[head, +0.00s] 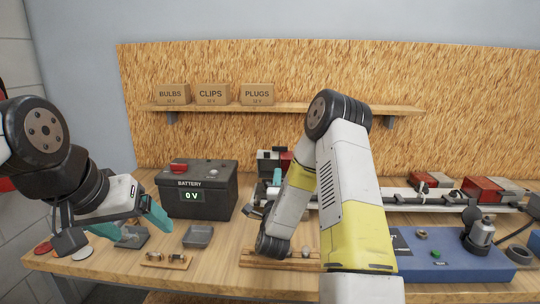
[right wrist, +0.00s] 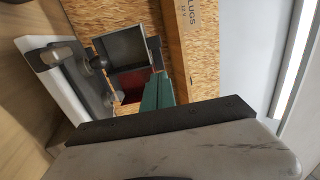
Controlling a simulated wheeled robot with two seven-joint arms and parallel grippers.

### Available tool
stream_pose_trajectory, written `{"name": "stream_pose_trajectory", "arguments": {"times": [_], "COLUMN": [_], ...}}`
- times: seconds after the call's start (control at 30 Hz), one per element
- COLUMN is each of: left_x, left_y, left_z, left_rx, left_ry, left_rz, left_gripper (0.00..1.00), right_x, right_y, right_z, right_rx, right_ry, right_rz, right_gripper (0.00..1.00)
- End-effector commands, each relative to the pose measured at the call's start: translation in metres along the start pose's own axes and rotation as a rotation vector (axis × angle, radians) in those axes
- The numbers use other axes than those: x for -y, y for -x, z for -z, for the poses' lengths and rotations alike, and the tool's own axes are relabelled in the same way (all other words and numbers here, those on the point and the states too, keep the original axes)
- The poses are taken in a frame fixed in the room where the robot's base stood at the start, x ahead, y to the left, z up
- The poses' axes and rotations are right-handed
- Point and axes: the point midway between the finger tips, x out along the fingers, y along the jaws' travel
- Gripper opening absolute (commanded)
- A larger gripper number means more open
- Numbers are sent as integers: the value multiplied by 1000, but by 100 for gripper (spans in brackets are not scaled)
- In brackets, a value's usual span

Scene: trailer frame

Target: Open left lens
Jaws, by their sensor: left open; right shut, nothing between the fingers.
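The left lamp (head: 268,157) stands on the far left end of the trailer bar, with a pale grey section and a red section beside it. My right arm hides part of it in the head view. In the right wrist view, a square grey lamp part (right wrist: 126,47) and a red part (right wrist: 131,86) show near the finger. My right gripper (head: 277,176) is shut and empty, close in front of the lamp; I cannot tell whether it touches. Its teal fingers (right wrist: 158,92) show in the wrist view. My left gripper (head: 146,228) is open and empty, over the left of the bench.
A blue board (head: 455,262) is front right. Another lamp (head: 480,188) is at the right end. A shelf (head: 300,108) hangs above.

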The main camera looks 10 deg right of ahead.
Motion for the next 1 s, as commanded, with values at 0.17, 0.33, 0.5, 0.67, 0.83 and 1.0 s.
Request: {"name": "stream_pose_trajectory", "arguments": {"times": [0.17,0.33,0.5,0.67,0.83,1.0], "left_x": [0,0,0,0,0,0], "left_y": [0,0,0,0,0,0], "left_z": [0,0,0,0,0,0], "left_rx": [0,0,0,0,0,0], "left_ry": [0,0,0,0,0,0], "left_rz": [0,0,0,0,0,0], "left_gripper": [80,80,80,80,80,80], "right_x": [2,1,2,1,1,1], "right_y": [-39,-75,-102,-115,-119,-119], "right_z": [1,0,0,0,0,0], "right_rx": [-2,0,0,1,1,1], "right_ry": [1,1,2,2,2,2], "right_rz": [6,4,3,1,1,1], "right_gripper": [0,0,0,0,0,0]}}
